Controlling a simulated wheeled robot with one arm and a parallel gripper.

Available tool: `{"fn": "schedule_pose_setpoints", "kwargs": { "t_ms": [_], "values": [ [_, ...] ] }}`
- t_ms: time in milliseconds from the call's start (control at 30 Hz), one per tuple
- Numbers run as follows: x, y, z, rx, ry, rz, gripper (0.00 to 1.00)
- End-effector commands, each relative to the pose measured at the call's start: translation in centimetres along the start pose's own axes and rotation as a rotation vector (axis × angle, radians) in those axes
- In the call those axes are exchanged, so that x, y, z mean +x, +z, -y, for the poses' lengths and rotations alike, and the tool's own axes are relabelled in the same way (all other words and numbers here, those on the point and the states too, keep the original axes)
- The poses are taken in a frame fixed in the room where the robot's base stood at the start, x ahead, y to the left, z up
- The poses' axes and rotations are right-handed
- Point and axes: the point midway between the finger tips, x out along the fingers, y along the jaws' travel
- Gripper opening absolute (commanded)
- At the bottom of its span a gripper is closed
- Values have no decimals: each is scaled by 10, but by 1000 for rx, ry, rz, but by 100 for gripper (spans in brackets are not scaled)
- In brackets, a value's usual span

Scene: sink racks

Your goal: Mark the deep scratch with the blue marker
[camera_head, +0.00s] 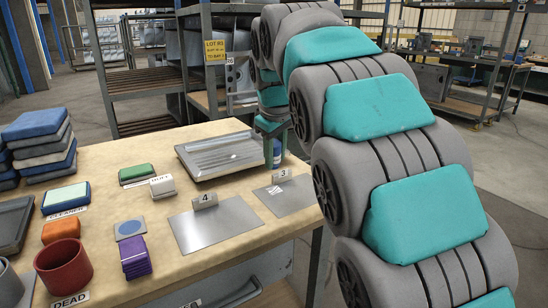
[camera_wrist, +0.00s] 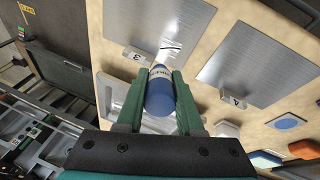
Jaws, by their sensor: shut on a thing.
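My gripper (camera_head: 271,128) is above the back right of the bench, and its green fingers also show in the wrist view (camera_wrist: 158,80). It is shut on the blue marker (camera_wrist: 159,96), which has a white band with dark print; a little of its blue shows in the head view (camera_head: 277,152). Metal plate 3 (camera_head: 302,200) lies below and in front of the marker, flat on the bench. White and dark scratch-like marks (camera_head: 275,190) are on it, also seen just beyond the marker in the wrist view (camera_wrist: 171,47). Their depth is unclear. Metal plate 4 (camera_head: 215,228) shows no clear scratch.
Upright number tags stand at the plates' back edges. A grey tray (camera_head: 183,158) lies behind. A white block (camera_head: 162,186), green sponge (camera_head: 136,174), purple stack (camera_head: 135,257), orange sponge (camera_head: 60,231) and red mug (camera_head: 64,267) stand left. Folded towels (camera_head: 40,150) are stacked far left.

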Motion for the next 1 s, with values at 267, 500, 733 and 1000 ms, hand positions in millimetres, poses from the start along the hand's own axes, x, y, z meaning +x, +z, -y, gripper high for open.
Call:
{"fn": "schedule_pose_setpoints", "kwargs": {
  "t_ms": [267, 500, 733, 1000],
  "values": [
    [18, 4, 4, 1, 1, -1, 0],
    [40, 10, 10, 1, 0, 2, 0],
    [51, 12, 12, 2, 0, 1, 0],
    [50, 12, 12, 2, 1, 0, 0]
  ]
}}
